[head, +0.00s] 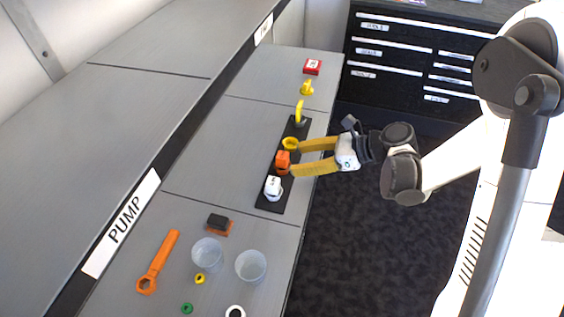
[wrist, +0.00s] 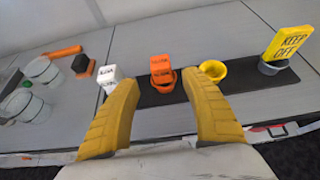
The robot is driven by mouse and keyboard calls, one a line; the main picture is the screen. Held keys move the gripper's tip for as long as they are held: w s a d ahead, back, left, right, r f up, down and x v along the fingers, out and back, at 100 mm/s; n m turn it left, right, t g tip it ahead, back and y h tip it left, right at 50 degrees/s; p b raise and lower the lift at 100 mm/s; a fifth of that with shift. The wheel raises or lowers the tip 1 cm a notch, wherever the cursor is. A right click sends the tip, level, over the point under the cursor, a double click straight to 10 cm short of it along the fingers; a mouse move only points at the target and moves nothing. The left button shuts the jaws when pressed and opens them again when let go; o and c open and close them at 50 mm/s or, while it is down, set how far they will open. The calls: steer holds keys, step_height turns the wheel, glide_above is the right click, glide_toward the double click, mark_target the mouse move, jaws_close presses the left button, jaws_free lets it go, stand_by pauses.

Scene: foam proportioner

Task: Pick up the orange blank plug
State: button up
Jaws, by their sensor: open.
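The orange blank plug (head: 282,160) stands on a black strip (head: 266,197) on the grey counter, between a white plug (head: 273,186) and a yellow ring-shaped cup (head: 290,144). In the wrist view the orange plug (wrist: 162,72) shows ahead, between the two yellow fingers, with dark lettering on its faces. My gripper (head: 294,158) is open, its fingers reaching in from the right at the plug's two sides. In the wrist view my gripper (wrist: 166,88) holds nothing. I cannot tell whether a finger touches the plug.
A yellow "KEEP OFF" tag (wrist: 289,43) stands at the strip's far end. The white plug (wrist: 107,77) and yellow cup (wrist: 213,70) flank the orange plug closely. Clear cups (head: 251,266), an orange wrench (head: 157,262) and small rings lie nearer. The counter's right edge drops to dark floor.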

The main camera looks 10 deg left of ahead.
mark_target(288, 158)
steer(key=x, duration=0.1)
steer(key=b+x, duration=0.1)
steer(key=x, duration=0.1)
steer(key=b+x, duration=0.1)
steer(key=x, duration=0.1)
steer(key=shift+w+a+r, duration=0.2)
steer(key=shift+w+a, duration=0.05)
steer(key=shift+a, duration=0.1)
jaws_close()
